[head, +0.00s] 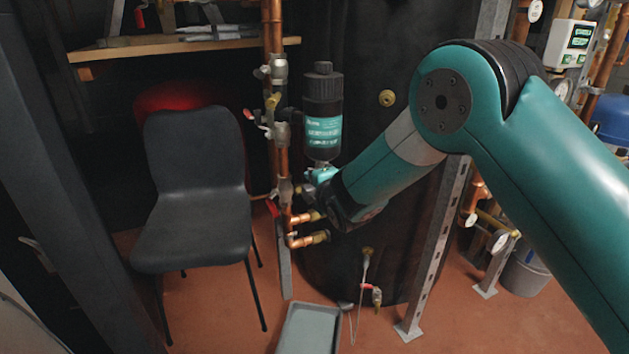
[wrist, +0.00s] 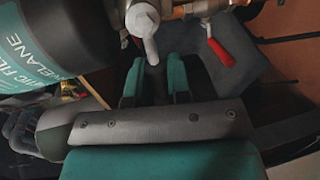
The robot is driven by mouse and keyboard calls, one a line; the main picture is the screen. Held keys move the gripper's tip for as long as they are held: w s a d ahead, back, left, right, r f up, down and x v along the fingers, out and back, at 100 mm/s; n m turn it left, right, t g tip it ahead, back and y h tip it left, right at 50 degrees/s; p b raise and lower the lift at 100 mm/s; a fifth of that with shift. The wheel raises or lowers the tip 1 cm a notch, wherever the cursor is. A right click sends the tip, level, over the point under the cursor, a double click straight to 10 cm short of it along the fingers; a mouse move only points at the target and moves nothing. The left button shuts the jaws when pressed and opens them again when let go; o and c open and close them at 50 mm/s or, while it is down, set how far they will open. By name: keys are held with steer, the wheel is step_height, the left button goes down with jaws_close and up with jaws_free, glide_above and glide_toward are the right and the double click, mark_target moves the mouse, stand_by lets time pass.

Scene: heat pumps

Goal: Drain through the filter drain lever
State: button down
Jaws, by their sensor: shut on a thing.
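The filter (head: 322,95) is a black canister with a teal label, upright beside the copper pipes; its side also shows at the left of the wrist view (wrist: 85,25). In the wrist view a grey metal valve piece (wrist: 146,42) has a dark lever (wrist: 155,82) reaching down from it between my teal fingers. My gripper (wrist: 154,85) is shut on this lever. In the head view my gripper (head: 318,182) is just under the filter, and the lever cannot be made out there.
A grey tray (head: 309,330) lies on the floor below. A black chair (head: 195,190) stands left of the pipes. A red-handled valve (wrist: 220,52) is close to the right of my fingers. A dark cylinder tank (head: 385,200) stands behind my arm, beside a metal upright (head: 432,250).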

stand_by(0.6)
steer(key=c, duration=1.1)
jaws_free()
steer(key=shift+r, duration=0.1)
steer(key=b+v, duration=0.1)
steer(key=v, duration=1.6)
steer(key=shift+s+d+r+b, duration=0.1)
steer(key=shift+s+d+b, duration=0.1)
steer(key=shift+b, duration=0.15)
steer(key=shift+m, duration=0.3)
